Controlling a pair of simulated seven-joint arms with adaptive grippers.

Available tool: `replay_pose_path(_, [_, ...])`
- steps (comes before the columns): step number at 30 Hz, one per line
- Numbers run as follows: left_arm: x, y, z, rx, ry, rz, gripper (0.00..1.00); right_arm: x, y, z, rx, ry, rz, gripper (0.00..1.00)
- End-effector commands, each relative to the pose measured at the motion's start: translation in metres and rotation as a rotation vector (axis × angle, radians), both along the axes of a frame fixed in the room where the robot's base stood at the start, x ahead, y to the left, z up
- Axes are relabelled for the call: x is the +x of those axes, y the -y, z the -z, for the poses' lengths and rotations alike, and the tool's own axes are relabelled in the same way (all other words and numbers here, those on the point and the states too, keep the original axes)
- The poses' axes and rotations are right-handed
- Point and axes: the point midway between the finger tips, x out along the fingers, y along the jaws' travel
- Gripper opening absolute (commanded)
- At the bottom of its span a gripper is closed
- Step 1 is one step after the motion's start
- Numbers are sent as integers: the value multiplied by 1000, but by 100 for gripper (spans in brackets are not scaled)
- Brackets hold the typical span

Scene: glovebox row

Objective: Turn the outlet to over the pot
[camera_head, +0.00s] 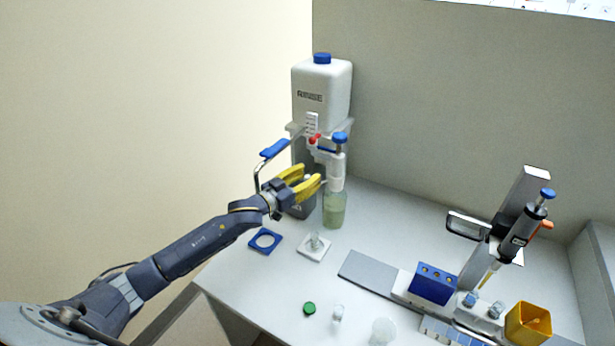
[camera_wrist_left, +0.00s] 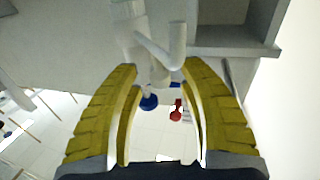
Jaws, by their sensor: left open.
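A white dispenser (camera_head: 337,170) with a blue cap stands on a bottle of pale green liquid (camera_head: 334,210). A thin white outlet spout shows beside the dispenser; in the left wrist view, a white angled tube (camera_wrist_left: 160,50) lies just beyond my fingertips. My left gripper (camera_head: 318,181) has yellow fingers, open, close to the dispenser's left side; the tube is ahead of the gap, and I cannot tell if they touch. A dark grey container (camera_head: 300,211) is partly hidden behind the gripper. I cannot tell which vessel is the pot. My right gripper is not in view.
A white RINSE tank (camera_head: 321,92) with a blue lever (camera_head: 275,149) and red tap (camera_head: 314,139) stands behind. In front are a blue ring holder (camera_head: 265,241) and a small clear vessel on a white base (camera_head: 313,249). A pipette stand, blue rack (camera_head: 433,284) and yellow bin (camera_head: 528,324) are right.

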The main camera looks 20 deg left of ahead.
Motion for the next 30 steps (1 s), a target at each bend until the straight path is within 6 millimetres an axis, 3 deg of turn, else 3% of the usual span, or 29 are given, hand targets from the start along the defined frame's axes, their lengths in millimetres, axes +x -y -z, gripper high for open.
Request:
replay_pose_path(8, [-8,-3,3,1,-5,-1,41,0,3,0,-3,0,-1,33])
replay_pose_path(24, [-80,-32,3,1,-5,-1,41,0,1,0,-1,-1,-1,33])
replay_pose_path(30, [-98,-40,2,0,-2,-1,41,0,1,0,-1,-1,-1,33])
